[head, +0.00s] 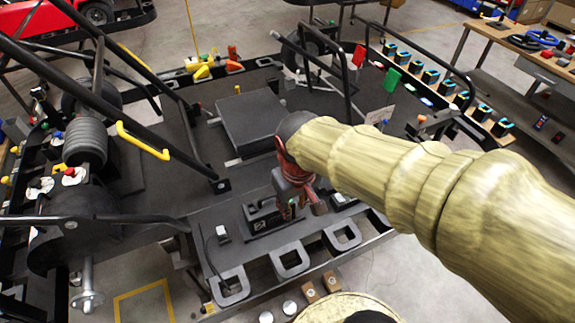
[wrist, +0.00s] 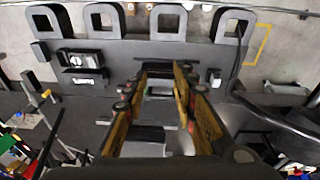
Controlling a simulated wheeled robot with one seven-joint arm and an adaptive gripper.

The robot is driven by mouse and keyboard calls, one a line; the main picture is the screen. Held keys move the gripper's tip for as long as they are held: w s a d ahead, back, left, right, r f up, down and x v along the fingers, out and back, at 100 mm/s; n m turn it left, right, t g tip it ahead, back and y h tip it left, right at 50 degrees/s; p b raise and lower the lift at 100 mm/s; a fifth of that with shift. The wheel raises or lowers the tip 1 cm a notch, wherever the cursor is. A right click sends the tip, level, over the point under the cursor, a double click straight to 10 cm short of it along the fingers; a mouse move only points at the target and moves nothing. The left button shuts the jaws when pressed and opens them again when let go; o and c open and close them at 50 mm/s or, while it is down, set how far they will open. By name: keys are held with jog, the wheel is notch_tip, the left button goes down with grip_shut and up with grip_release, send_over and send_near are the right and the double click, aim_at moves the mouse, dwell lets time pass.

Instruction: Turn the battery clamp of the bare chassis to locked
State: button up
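The bare chassis (head: 200,165) is a flat dark frame filling the middle of the head view. My gripper (head: 300,205) hangs over its near side, red and dark, partly covered by my arm. A low black unit with a pale mark (head: 262,222) sits just left of my gripper. In the wrist view my gripper (wrist: 162,72) points down with two yellowish fingers apart. A dark part with a light piece (wrist: 160,88) shows between them; contact cannot be told. I cannot clearly identify the battery clamp or its position.
A black box (head: 252,122) lies flat behind my gripper. Square loops (head: 290,260) line the near edge. A small switch with a cable (head: 222,234) stands at left. Black tubes and a yellow handle (head: 142,140) rise at left. A workbench (head: 520,50) is at back right.

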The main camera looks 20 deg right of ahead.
jog(key=w+d+f+n+g+h+p, duration=0.1)
jog(key=w+f+n, duration=0.2)
jog(key=w, duration=0.3)
jog(key=w+d+f+n+g+h+p, duration=0.1)
jog(key=w+d+f+n, duration=0.1)
jog(key=w+f+n, duration=0.2)
jog(key=w+d+f+n+h+p, duration=0.1)
jog(key=w+f+n, duration=0.3)
jog(key=w, duration=0.5)
jog(key=shift+w+d+f+n+g+p, duration=0.25)
jog(key=shift+d+n+g+p, duration=0.15)
jog(key=shift+d+p, duration=0.1)
jog(key=w+d+r+n+h, duration=0.1)
jog(key=w+d+n, duration=0.1)
jog(key=w+n, duration=0.25)
jog(key=shift+n+t, duration=0.35)
jog(key=shift+t, duration=0.05)
jog(key=x, duration=0.6)
jog(key=shift+s+f+b, duration=0.35)
jog(key=shift+f+b, duration=0.05)
jog(key=shift+c, duration=0.8)
grip_shut()
